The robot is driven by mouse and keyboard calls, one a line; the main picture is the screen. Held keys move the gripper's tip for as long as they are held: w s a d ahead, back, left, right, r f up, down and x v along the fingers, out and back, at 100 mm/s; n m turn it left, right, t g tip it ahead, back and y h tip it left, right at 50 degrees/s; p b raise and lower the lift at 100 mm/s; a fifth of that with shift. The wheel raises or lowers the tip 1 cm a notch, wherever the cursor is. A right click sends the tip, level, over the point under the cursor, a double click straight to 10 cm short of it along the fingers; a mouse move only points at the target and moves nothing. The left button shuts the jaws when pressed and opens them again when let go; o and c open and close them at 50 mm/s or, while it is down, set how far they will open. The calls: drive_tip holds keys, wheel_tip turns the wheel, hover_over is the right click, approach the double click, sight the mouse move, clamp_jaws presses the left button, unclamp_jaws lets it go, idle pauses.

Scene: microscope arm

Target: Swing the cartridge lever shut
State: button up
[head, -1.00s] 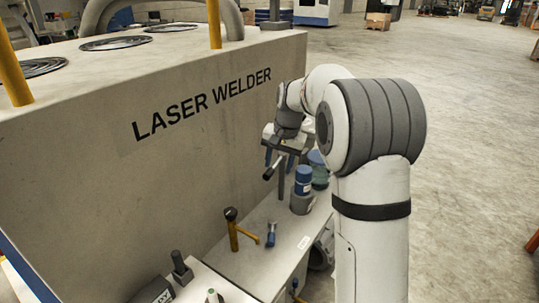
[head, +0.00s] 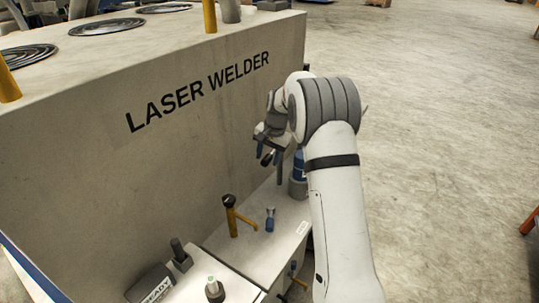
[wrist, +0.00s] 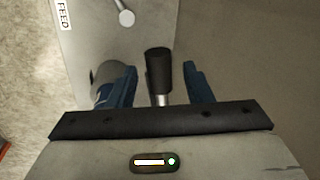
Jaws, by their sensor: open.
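The lever ends in a black grip (head: 267,157) in the head view, close to the welder's front wall. The wrist view shows this black grip (wrist: 158,68) on a short metal rod (wrist: 161,100). My gripper (head: 269,164) is open, with its blue fingers on either side of the grip. A gap shows on both sides in the wrist view; I cannot tell exact depth. A blue cylinder (head: 299,165), perhaps the cartridge, stands in a grey holder (head: 298,188), partly hidden by my arm. The lever's pivot is hidden.
The large laser welder (head: 190,140) rises at the left. On the bench (head: 262,252) stand a yellow post with a side handle (head: 231,215) and a small blue-handled part (head: 270,220). A READY box (head: 153,285) is at the front. Open floor (head: 440,150) lies right.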

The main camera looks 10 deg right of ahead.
drive_tip(key=shift+f, duration=0.1)
clamp_jaws()
idle(0.5)
